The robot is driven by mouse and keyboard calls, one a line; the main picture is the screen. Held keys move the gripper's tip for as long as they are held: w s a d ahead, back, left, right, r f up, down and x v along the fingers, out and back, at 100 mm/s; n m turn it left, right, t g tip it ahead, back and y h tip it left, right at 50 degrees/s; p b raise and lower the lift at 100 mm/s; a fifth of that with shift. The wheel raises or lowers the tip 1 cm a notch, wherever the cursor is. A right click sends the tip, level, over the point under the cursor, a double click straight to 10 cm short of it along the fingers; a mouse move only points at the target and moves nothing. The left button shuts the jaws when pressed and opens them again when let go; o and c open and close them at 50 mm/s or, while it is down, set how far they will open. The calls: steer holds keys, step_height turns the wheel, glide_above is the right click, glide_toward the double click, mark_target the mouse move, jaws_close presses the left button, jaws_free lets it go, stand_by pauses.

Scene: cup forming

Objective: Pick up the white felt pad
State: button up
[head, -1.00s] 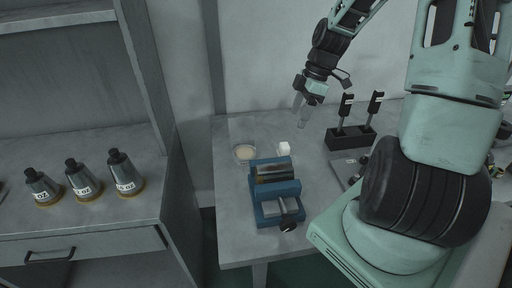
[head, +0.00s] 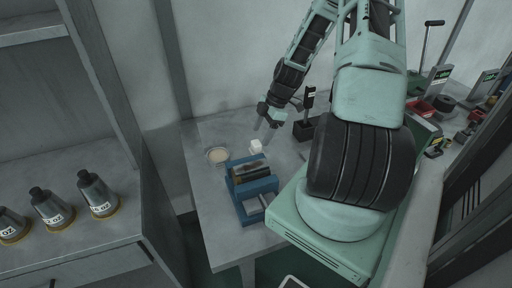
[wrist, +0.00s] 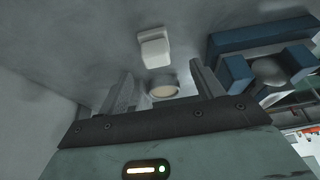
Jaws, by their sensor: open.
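A small white block-like piece, which looks like the white felt pad (head: 256,146), sits on the grey table behind the blue vise. It also shows in the wrist view (wrist: 153,48), upper middle, beyond my fingertips. My gripper (head: 264,131) hangs just above and behind it in the head view. In the wrist view my gripper (wrist: 161,70) has its two fingers spread, with nothing held between them. The pad does not touch the fingers in the wrist view.
A blue vise (head: 243,212) stands in front of the pad. A round dish with a cream top (head: 217,156) lies to the left. A black stand (head: 304,129) stands to the right. Several grey bottles (head: 97,194) stand on the left counter.

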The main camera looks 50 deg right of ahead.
mark_target(258, 142)
steer(key=shift+d+p+x, duration=0.2)
steer(key=shift+p+x, duration=0.25)
steer(key=shift+x, duration=1.2)
steer(key=shift+d+p+x, duration=0.2)
steer(key=shift+p+x, duration=0.25)
steer(key=shift+x, duration=1.25)
steer(key=c, duration=1.1)
